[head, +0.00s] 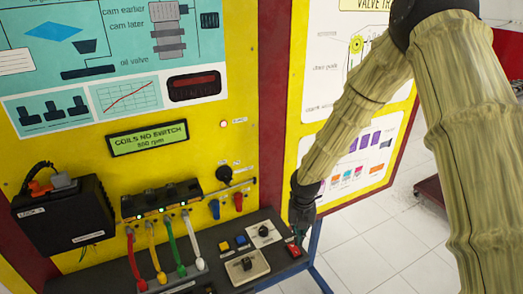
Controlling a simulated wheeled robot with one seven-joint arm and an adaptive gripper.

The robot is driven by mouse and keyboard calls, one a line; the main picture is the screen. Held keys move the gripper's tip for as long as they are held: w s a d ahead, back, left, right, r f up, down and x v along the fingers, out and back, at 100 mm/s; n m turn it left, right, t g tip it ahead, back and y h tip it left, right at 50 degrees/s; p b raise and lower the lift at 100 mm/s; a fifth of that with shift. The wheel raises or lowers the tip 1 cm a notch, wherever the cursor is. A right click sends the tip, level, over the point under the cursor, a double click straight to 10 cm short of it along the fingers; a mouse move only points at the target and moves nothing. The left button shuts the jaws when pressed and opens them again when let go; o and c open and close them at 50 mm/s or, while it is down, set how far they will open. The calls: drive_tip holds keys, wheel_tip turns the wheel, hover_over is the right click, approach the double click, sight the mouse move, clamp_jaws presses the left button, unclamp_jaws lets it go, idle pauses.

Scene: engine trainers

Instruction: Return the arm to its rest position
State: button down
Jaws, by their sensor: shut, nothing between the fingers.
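My arm, in a ribbed tan sleeve, comes in from the upper right of the head view, bends at a dark joint at the top and reaches down and left. My gripper (298,236) is dark, points down and is shut with nothing seen in it. It is just above the right end of the dark control shelf (222,277), close to a red switch (293,250). I cannot tell whether the fingertips touch the switch.
The yellow trainer panel (245,75) stands behind the shelf, with a green display (148,138). Coloured cables (155,250) and a black box (65,228) are at left. A second yellow board (385,170) stands behind my arm.

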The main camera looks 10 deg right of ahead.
drive_tip(key=s+a+f+m+y, duration=0.2)
drive_tip(key=s+f+m, duration=1.35)
drive_tip(key=s, duration=0.25)
drive_tip(key=s+d+f+m+h, duration=0.1)
drive_tip(key=s+d+f+m, duration=0.15)
drive_tip(key=s+m, duration=0.65)
drive_tip(key=s+d+f+m+h, duration=0.1)
drive_tip(key=s+d+f+m, duration=0.15)
drive_tip(key=s+m, duration=0.7)
wheel_tip(320, 180, down, 12)
drive_tip(key=b, duration=1.2)
drive_tip(key=shift+d+r, duration=0.15)
drive_tip(key=shift+d, duration=0.1)
drive_tip(key=shift+w, duration=0.1)
